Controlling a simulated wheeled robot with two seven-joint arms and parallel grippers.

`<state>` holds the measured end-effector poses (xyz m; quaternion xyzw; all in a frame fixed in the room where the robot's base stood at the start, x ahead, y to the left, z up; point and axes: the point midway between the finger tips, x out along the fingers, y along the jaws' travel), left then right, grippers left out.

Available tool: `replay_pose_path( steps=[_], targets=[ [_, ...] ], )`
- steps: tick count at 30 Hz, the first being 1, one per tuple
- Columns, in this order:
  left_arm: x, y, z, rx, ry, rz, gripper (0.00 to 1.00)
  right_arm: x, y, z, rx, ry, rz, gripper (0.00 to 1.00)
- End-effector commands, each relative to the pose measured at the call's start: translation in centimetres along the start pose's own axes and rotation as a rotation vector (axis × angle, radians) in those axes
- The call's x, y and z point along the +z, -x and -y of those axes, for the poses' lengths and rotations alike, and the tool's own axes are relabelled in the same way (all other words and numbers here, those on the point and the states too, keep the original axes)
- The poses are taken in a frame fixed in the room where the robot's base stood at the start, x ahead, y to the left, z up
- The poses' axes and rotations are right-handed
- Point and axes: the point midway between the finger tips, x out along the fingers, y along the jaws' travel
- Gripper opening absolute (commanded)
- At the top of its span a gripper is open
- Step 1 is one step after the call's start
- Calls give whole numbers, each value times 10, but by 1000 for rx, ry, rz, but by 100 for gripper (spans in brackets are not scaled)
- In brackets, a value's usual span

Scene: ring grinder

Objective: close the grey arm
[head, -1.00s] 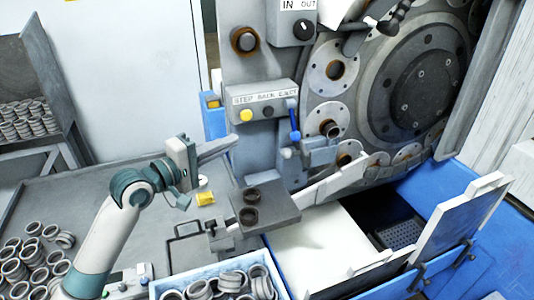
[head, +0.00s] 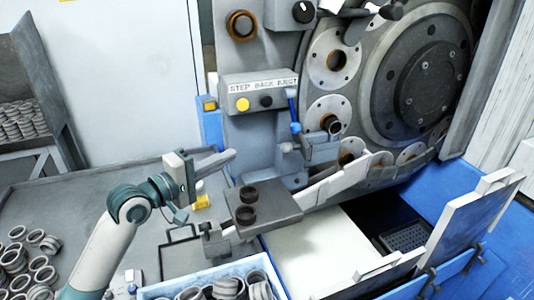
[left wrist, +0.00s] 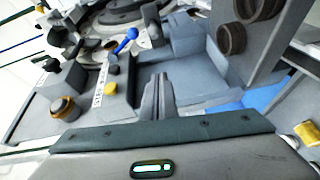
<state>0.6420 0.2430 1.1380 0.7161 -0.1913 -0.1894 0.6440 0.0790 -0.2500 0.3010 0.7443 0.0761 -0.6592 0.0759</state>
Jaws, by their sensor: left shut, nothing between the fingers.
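A long grey arm (head: 325,192) slants from the front of the machine up toward the ring wheel. A dark grey block (head: 275,213) with two dark rings on it sits at its lower left part. My left gripper (head: 228,158) is shut and empty, left of and above the block, apart from it. In the left wrist view the shut fingers (left wrist: 158,90) point at the machine front, with a blue-handled lever (left wrist: 125,42) beyond them. The rings (left wrist: 232,38) show at the upper right there. My right gripper is not in view.
A button panel (head: 258,90) with a yellow button hangs above the gripper. A box of rings (head: 150,291) stands at the front, and loose rings (head: 40,270) lie at the left. A white chute (head: 315,250) and blue tray edge (head: 480,262) lie right. The grey table (head: 120,190) is partly clear.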

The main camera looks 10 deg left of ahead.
Motion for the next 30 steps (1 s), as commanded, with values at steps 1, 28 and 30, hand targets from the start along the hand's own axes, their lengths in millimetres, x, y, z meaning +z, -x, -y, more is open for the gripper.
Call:
replay_pose_path(
  steps=[1, 28, 30],
  targets=[
    [0, 0, -1, 0, 0, 0, 0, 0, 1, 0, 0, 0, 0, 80],
    [-1, -87, -4, 0, 2, 0, 0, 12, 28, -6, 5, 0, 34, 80],
    [0, -99, -4, 0, 3, 0, 0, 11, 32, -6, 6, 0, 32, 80]
  ],
)
